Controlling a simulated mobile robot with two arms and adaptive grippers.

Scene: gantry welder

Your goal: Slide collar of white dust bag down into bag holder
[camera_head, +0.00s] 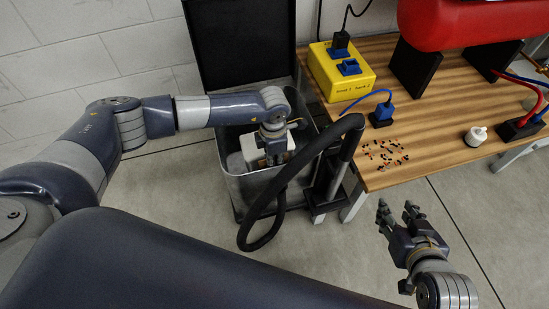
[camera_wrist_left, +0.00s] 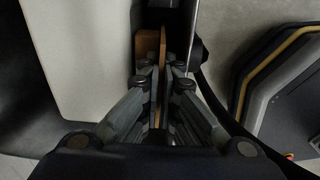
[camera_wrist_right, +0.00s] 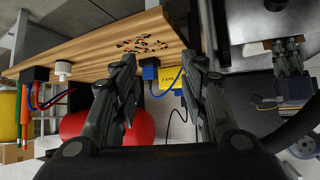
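The white dust bag (camera_head: 236,161) is inside the open grey metal bin (camera_head: 238,200) in the head view. In the left wrist view its pale side (camera_wrist_left: 80,60) fills the left, and its brown collar (camera_wrist_left: 148,42) stands upright in the middle. My left gripper (camera_head: 274,158) reaches down into the bin; its fingers are closed around the collar's thin edge (camera_wrist_left: 163,70). The bag holder cannot be clearly made out; a grey part beyond the collar may belong to it. My right gripper (camera_head: 396,208) is open and empty, in front of the table; its spread fingers show in the right wrist view (camera_wrist_right: 160,75).
A black hose (camera_head: 285,180) loops over the bin's right front. The bin's black lid (camera_head: 240,40) stands open behind. The wooden table (camera_head: 440,130) at right carries a yellow box (camera_head: 338,75), a red cylinder (camera_head: 455,22) and small scattered parts. The floor below the table is clear.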

